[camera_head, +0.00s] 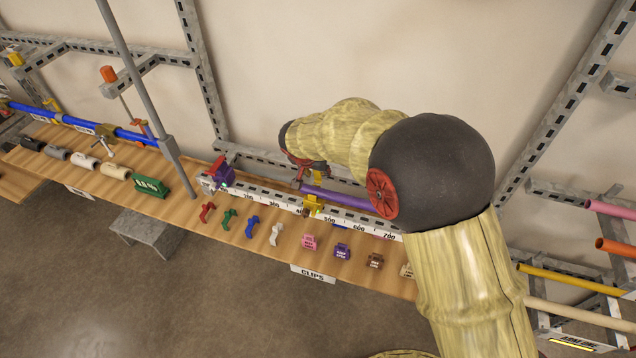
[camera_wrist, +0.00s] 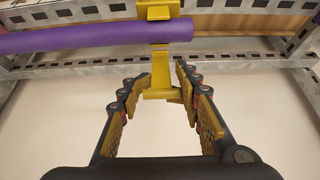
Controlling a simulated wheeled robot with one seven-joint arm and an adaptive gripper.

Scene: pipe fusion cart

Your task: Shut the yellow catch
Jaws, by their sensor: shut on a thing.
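The yellow catch (camera_wrist: 160,75) hangs by the purple pipe (camera_wrist: 90,38) in the wrist view, with its wide tab between my fingertips. In the head view the yellow catch (camera_head: 313,204) sits on the numbered rail, by the purple pipe (camera_head: 345,199). My gripper (camera_wrist: 160,92) is shut on the catch's tab, one finger at each side. In the head view my gripper (camera_head: 301,173) is partly hidden by my own arm. The catch stands out from the pipe toward my gripper; whether it is latched I cannot tell.
The white numbered rail (camera_head: 270,196) runs along the wooden bench. Several coloured clips, such as a pink one (camera_head: 309,242) and a purple one (camera_head: 342,250), lie in front. A purple clamp with a red lever (camera_head: 219,174) stands at the rail's left end. Slotted metal framing (camera_wrist: 240,58) is close behind the catch.

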